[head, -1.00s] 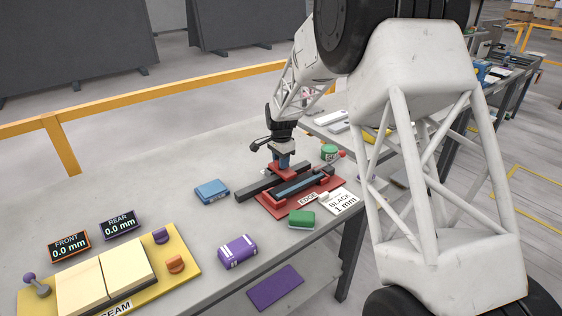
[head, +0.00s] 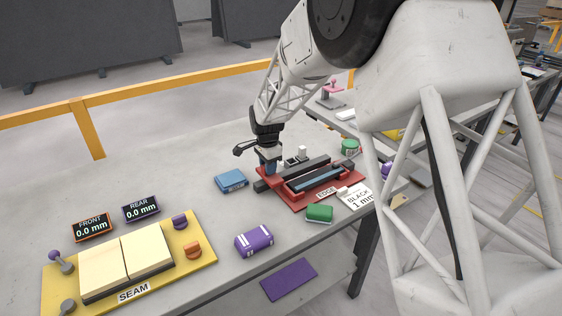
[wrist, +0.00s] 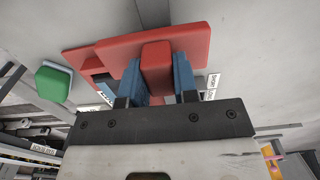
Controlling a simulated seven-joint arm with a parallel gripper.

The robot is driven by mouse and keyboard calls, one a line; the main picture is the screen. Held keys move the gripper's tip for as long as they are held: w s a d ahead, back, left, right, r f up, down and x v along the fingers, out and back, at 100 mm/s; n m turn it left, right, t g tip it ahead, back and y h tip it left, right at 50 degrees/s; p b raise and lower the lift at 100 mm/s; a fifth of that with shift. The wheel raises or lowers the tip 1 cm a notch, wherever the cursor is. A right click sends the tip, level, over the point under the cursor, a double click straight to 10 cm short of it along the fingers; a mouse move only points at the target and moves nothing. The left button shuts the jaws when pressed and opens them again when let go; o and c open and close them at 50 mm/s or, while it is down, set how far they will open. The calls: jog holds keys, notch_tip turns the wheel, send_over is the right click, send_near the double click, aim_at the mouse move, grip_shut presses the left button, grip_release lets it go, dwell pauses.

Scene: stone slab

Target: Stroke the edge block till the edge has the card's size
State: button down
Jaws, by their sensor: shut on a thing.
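My gripper (head: 268,168) is at the left end of the edge fixture, pointing down. In the wrist view its blue fingers (wrist: 158,82) are shut on a red block (wrist: 157,62). The red fixture base (head: 307,205) carries dark bars (head: 305,173) and a light blue strip (head: 315,182), with an EDGE label (head: 326,192) at its front. The base also shows in the wrist view (wrist: 105,55). The card (head: 362,199) reads BLACK 1 mm and lies right of the fixture. Whether the block touches a bar is hidden.
A green block (head: 319,213), a blue block (head: 231,180) and a purple block (head: 254,240) lie around the fixture. A yellow seam board (head: 200,262) is at front left, with FRONT (head: 92,227) and REAR (head: 141,207) displays reading 0.0 mm. The table behind the displays is clear.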

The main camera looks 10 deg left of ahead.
jog(key=shift+s+a, duration=0.5)
jog(key=c, duration=0.9)
grip_release()
jog(key=shift+r, duration=0.1)
jog(key=shift+r, duration=3.85)
